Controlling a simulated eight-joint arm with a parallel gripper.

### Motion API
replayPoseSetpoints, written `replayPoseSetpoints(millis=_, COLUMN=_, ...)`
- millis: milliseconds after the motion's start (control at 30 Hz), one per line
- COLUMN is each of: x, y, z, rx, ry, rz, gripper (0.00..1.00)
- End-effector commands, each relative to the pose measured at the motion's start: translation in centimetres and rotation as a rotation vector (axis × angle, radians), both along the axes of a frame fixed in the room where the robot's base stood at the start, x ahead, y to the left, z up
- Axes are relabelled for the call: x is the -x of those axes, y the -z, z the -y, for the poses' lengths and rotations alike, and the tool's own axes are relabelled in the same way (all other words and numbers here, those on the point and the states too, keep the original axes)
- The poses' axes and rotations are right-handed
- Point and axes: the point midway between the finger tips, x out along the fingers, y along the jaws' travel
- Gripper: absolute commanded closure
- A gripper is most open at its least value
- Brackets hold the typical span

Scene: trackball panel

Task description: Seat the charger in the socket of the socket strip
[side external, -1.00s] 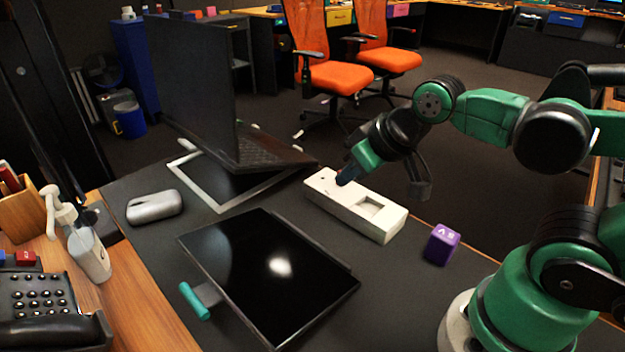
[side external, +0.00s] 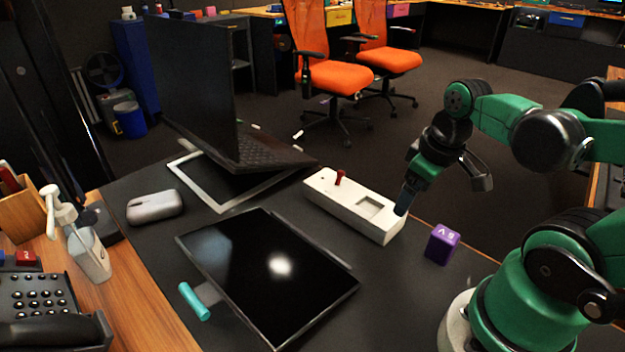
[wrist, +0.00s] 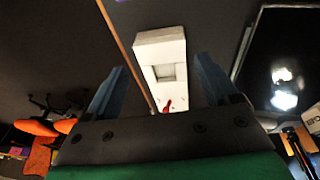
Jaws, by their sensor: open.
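The white socket strip (side external: 352,206) lies on the dark desk mat, with a square recess (side external: 369,205) toward its near right end.
A dark flat screen (side external: 268,275) with a teal-handled piece (side external: 194,301) lies in front of the strip. An open laptop (side external: 215,100) stands behind left, a grey mouse-like case (side external: 154,206) farther left. The mat around the purple cube is clear.

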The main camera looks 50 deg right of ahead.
Motion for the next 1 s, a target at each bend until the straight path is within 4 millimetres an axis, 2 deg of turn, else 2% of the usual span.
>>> replayPoseSetpoints(millis=33, x=1.5, y=0.5, z=1.0, rx=-0.014, ry=0.017, rz=-0.062, gripper=0.20)
replayPoseSetpoints(millis=100, x=3.4, y=0.9, z=1.7, rx=-0.041, ry=0.014, rz=-0.138, gripper=0.20)
replayPoseSetpoints(millis=200, x=5.2, y=1.3, z=2.1, rx=-0.078, ry=0.007, rz=-0.204, gripper=0.20)
replayPoseSetpoints(millis=267, x=5.7, y=1.4, z=2.2, rx=-0.091, ry=0.002, rz=-0.225, gripper=0.20)
replayPoseSetpoints(millis=467, x=5.8, y=2.3, z=2.3, rx=-0.097, ry=-0.003, rz=-0.233, gripper=0.20)
replayPoseSetpoints(millis=1000, x=5.8, y=6.2, z=2.3, rx=-0.095, ry=-0.003, rz=-0.231, gripper=0.20)
